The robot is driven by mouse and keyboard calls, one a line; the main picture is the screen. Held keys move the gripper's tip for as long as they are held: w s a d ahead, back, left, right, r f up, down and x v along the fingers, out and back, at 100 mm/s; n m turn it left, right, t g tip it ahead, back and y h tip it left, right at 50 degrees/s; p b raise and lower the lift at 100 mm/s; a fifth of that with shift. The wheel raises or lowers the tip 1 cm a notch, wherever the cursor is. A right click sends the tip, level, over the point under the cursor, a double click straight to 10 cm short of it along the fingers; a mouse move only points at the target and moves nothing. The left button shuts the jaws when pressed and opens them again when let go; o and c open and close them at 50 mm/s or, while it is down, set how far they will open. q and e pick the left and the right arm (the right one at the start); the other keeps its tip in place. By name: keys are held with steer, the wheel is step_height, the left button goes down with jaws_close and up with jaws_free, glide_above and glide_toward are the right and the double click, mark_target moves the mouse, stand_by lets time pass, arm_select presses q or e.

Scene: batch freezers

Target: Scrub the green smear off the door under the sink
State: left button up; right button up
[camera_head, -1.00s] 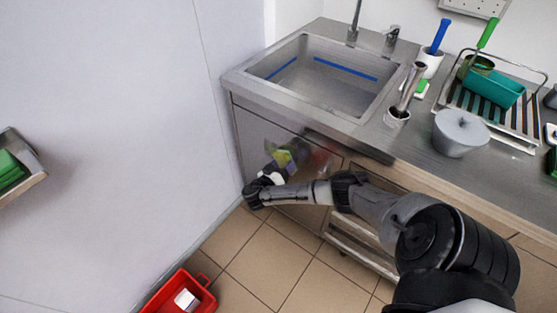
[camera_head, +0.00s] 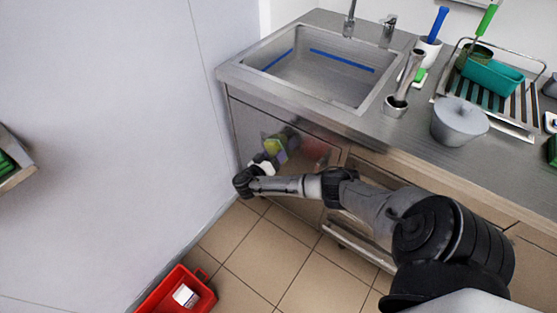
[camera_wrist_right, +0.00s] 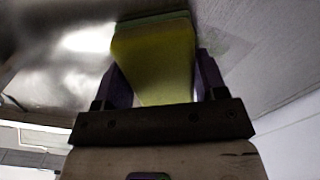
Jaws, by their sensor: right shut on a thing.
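The door under the sink (camera_head: 250,125) is a grey metal panel below the basin. My right gripper (camera_head: 275,150) is in front of it, its arm reaching in from the lower right. It is shut on a yellow sponge with a green layer (camera_head: 274,146). In the right wrist view the sponge (camera_wrist_right: 155,60) sits between the purple fingers of the gripper (camera_wrist_right: 155,85), its green end at or very close to the door (camera_wrist_right: 270,45). A faint greenish smear (camera_wrist_right: 228,42) shows just right of the sponge. My left gripper is out of view.
A reddish patch (camera_head: 318,152) marks the door right of the gripper. The sink (camera_head: 330,75) and counter edge overhang above. A grey wall (camera_head: 110,120) stands close on the left. A red bin (camera_head: 180,292) is on the tiled floor.

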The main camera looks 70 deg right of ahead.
mark_target(263, 141)
steer(key=shift+w+d+f+b, duration=0.1)
steer(key=shift+w+d+b, duration=0.05)
steer(key=shift+w+b, duration=0.35)
steer(key=shift+w+d+f+b, duration=0.1)
steer(key=shift+w+b, duration=0.25)
steer(key=shift+w, duration=0.1)
steer(key=shift+w+d+r+b, duration=0.1)
steer(key=shift+w+d+b, duration=0.1)
steer(key=shift+w+b, duration=0.7)
steer(key=shift+w+d+r+b, duration=0.1)
steer(key=shift+w+d+b, duration=0.05)
steer(key=shift+w+b, duration=0.75)
steer(key=shift+w+d+b, duration=0.2)
steer(key=shift+w+b, duration=0.6)
steer(key=shift+w, duration=0.2)
steer(key=shift+r, duration=0.1)
